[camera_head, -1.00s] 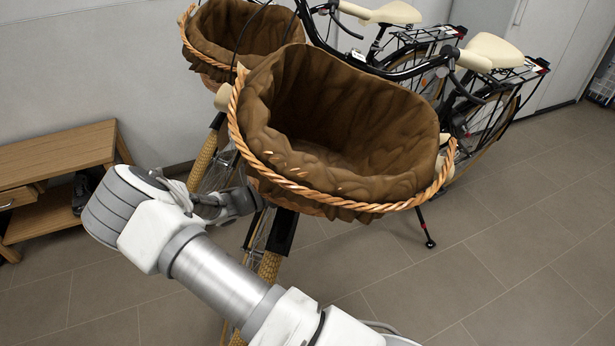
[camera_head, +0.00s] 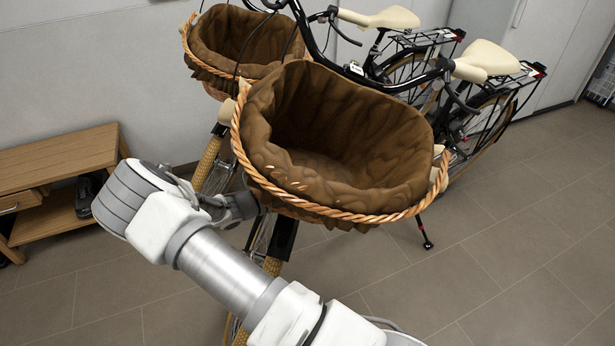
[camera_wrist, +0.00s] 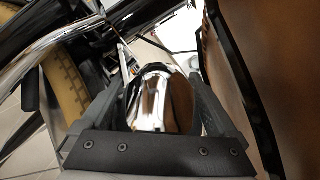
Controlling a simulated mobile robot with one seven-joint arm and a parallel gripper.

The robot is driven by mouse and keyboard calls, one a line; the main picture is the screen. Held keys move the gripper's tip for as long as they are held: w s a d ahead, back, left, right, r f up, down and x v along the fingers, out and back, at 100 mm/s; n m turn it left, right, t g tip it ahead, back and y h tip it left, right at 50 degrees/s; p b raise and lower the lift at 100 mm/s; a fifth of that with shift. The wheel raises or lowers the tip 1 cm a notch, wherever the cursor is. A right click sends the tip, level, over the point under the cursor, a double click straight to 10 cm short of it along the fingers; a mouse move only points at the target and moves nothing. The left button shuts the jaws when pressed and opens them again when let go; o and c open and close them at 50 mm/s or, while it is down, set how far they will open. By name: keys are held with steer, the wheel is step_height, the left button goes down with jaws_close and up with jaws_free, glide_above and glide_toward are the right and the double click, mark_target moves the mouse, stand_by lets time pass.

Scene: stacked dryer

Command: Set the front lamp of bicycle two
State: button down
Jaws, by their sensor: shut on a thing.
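In the wrist view, my gripper (camera_wrist: 163,108) is shut on a shiny chrome rounded body, the front lamp (camera_wrist: 166,95), with one finger on each side of it. In the head view, my gripper (camera_head: 245,204) reaches in under the left side of the nearer bicycle's basket (camera_head: 335,140), by its front wheel (camera_head: 258,255). The lamp is hidden there by the basket and my arm. Which way the lamp tilts cannot be told. A second bicycle with a like basket (camera_head: 240,42) stands behind. Which one is bicycle two cannot be told.
The brown basket wall (camera_wrist: 285,80) is close on the right in the wrist view. Chrome tubing (camera_wrist: 45,45) and a tan tyre (camera_wrist: 64,85) are close on the left. A wooden bench (camera_head: 62,180) stands at left. The tiled floor (camera_head: 500,260) at right is clear.

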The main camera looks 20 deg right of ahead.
jaws_free()
steer(key=s+a+r+p, duration=0.1)
steer(key=s+a+p, duration=0.1)
steer(key=a, duration=1.5)
steer(key=shift+s+r+p, duration=0.2)
steer(key=shift+s+p, duration=0.15)
steer(key=shift+p, duration=0.25)
steer(key=shift+a, duration=0.1)
steer(key=shift+c, duration=0.2)
